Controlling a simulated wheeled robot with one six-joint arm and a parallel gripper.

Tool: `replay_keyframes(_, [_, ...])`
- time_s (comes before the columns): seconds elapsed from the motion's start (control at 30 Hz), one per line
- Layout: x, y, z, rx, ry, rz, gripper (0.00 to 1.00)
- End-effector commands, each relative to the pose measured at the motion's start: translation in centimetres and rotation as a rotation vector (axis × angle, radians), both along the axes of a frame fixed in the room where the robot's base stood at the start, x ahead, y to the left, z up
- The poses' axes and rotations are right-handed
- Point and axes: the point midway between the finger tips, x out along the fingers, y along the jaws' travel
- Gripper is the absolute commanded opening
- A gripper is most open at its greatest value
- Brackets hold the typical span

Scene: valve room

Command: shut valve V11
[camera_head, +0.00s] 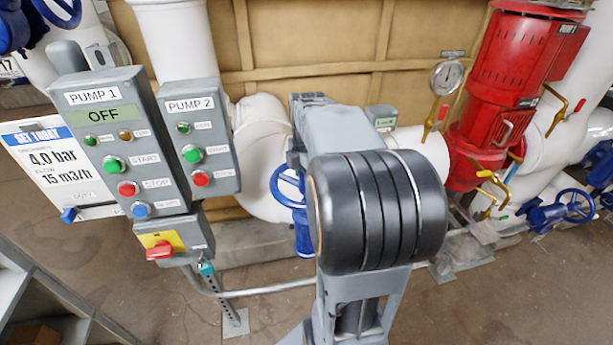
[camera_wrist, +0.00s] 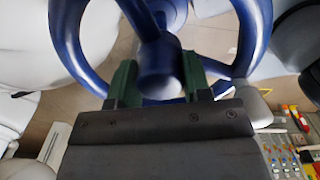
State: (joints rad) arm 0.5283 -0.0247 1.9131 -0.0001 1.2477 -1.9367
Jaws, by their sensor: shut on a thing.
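In the wrist view a blue handwheel (camera_wrist: 250,35) fills the upper middle, with spokes and a round hub (camera_wrist: 160,70). My gripper (camera_wrist: 160,80) has its two green fingers on either side of the wheel's middle part and is shut on the handwheel. I cannot tell exactly which part of the wheel is pinched. No V11 tag is readable. In the head view a blue handwheel on a blue valve (camera_head: 288,186) shows partly behind my arm, by a white pipe. My gripper is hidden there by my arm.
A pump control panel (camera_head: 118,145) marked PUMP 1 OFF and PUMP 2 stands at left, near a pressure board (camera_head: 50,170). A red pump (camera_head: 500,90) and a blue-wheeled valve (camera_head: 560,212) are at right. A low metal pipe (camera_head: 265,291) runs beside my arm.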

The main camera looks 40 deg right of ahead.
Motion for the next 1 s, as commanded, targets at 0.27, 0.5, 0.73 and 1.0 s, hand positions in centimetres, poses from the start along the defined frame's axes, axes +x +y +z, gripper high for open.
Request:
replay_keyframes(0.27, [-0.19, 0.06, -0.5, 0.009, 0.013, -0.416, 0.18])
replay_keyframes(0.5, [-0.21, 0.05, -0.58, 0.008, 0.012, -0.635, 0.18])
replay_keyframes(0.73, [-0.23, 0.07, -0.5, 0.007, 0.013, -0.847, 0.18])
replay_keyframes(1.0, [-0.23, 0.08, -0.51, 0.005, 0.012, -1.236, 0.18])
